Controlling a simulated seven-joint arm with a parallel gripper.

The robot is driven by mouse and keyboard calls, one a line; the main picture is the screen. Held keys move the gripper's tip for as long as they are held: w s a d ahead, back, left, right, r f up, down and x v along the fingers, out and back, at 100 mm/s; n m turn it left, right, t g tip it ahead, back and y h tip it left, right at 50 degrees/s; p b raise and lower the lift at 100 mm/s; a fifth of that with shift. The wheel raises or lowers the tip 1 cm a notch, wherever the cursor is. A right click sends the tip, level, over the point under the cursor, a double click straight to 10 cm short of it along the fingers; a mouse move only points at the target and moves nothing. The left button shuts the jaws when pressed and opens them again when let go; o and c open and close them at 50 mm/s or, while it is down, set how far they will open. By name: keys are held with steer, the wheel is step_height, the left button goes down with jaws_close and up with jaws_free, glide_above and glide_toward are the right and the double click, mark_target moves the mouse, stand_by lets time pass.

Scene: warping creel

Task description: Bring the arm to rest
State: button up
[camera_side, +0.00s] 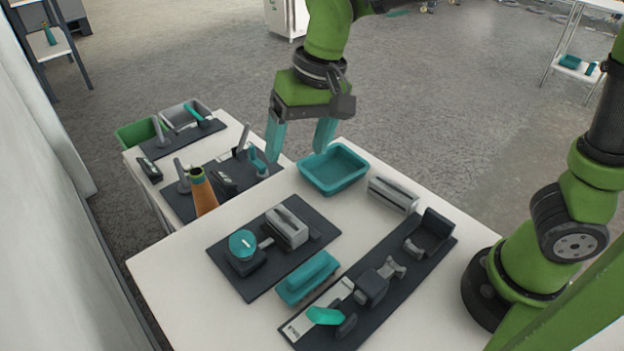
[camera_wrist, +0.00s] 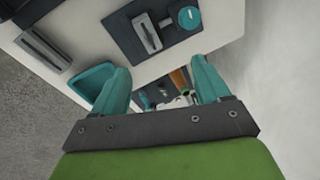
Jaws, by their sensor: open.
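My gripper (camera_side: 301,143) hangs in the air beyond the far edge of the white table (camera_side: 190,290), its teal fingers spread apart with nothing between them. In the wrist view my gripper (camera_wrist: 160,90) also shows two separated teal fingers. My green arm reaches in from the top of the side view. The fingers look clear of the teal tray (camera_side: 333,185) on the table. How high they are above the surfaces is hard to tell.
A dark mat holds a teal-topped device (camera_side: 243,244) and a grey block (camera_side: 287,227). A long dark fixture (camera_side: 372,287), a teal block (camera_side: 308,276) and a grey slotted block (camera_side: 393,195) are nearby.

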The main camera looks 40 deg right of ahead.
steer(key=s+d+r+t, duration=0.1)
steer(key=s+d+t, duration=0.1)
steer(key=s+d, duration=0.3)
steer(key=s+d+r+m+t, duration=0.1)
steer(key=s+d+t, duration=0.2)
steer(key=s+d, duration=0.3)
steer(key=d, duration=0.5)
steer(key=shift+t, duration=0.3)
